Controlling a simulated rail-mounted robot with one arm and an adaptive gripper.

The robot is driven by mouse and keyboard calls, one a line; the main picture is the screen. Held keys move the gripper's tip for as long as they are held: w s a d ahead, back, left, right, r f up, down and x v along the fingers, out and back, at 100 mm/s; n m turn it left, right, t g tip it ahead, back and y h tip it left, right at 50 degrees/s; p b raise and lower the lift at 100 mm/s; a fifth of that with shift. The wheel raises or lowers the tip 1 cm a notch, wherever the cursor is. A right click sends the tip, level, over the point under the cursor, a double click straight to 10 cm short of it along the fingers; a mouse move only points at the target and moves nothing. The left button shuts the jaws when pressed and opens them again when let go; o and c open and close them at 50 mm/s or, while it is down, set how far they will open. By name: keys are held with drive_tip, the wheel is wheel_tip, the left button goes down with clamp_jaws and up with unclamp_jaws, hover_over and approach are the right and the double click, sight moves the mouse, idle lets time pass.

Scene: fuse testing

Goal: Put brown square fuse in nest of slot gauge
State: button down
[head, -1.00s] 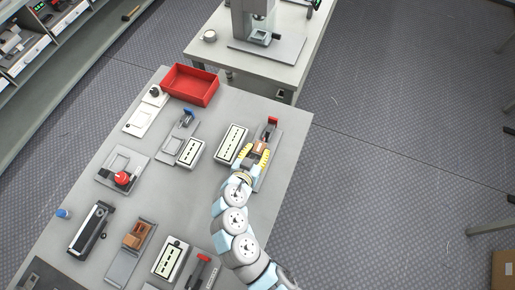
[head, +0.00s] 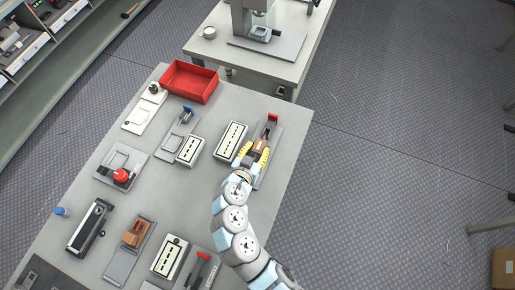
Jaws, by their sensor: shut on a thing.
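My gripper (head: 256,152), with yellow fingers, is shut on the brown square fuse (head: 260,145) at the right side of the table. It is over a long grey fixture (head: 274,137) with a red-ended part at its far end. This fixture may be the slot gauge, but I cannot tell for sure. The gripper and arm hide the near part of the fixture. I cannot tell whether the fuse touches the nest or is just above it.
A white slotted block (head: 231,141) stands close left of my gripper. A red bin (head: 188,82) is at the table's far edge. Another brown block (head: 136,232) sits on a grey fixture at the front left. Several other fixtures stand on the left half.

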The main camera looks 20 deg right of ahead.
drive_tip(key=shift+f+b, duration=0.7)
drive_tip(key=c, duration=0.7)
unclamp_jaws()
drive_tip(key=shift+o, duration=0.2)
drive_tip(key=shift+a, duration=0.1)
drive_tip(key=v, duration=1.2)
drive_tip(key=shift+r, duration=0.1)
